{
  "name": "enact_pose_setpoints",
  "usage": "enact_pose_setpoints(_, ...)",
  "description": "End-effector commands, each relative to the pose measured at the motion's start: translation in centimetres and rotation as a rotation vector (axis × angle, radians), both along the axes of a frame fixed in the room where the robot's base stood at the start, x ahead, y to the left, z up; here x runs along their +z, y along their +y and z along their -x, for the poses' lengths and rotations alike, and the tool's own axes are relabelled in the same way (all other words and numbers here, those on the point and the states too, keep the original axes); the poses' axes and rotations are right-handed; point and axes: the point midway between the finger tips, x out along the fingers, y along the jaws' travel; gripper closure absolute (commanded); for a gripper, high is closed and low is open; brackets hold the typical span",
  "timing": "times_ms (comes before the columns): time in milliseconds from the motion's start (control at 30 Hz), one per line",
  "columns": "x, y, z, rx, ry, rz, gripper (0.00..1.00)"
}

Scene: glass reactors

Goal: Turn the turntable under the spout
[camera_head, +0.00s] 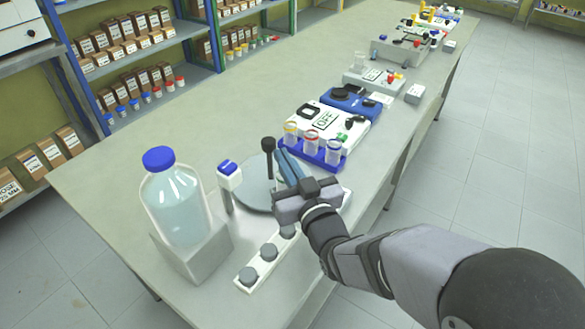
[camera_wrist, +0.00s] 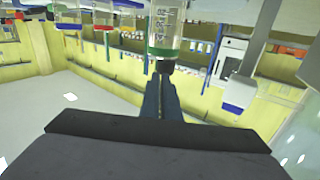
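The turntable (camera_head: 254,194) is a round grey disc on the bench. A dark upright peg with a round black top (camera_head: 268,146) stands at its far side. The white spout stand with a blue top (camera_head: 229,176) is at its left. My gripper (camera_head: 281,149) reaches over the disc's right side, its blue fingers just right of the peg; I cannot tell whether they touch it. My gripper hides part of the disc.
A blue-capped bottle (camera_head: 174,205) stands on a grey block at left. A white strip with grey knobs (camera_head: 258,264) lies in front. A blue rack with capped vials (camera_head: 313,150) and a white device (camera_head: 325,122) stand behind my gripper.

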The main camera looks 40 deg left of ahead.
Motion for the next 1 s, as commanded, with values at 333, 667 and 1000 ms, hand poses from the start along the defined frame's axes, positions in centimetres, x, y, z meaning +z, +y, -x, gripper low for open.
enact_pose_setpoints(333,-0.9,-7.1,-9.1,-0.199,0.071,0.082,1.00)
enact_pose_setpoints(667,2.8,-14.5,-24.7,-0.494,0.085,0.012,1.00)
enact_pose_setpoints(1000,-0.5,-19.4,-35.0,-0.675,0.392,0.181,1.00)
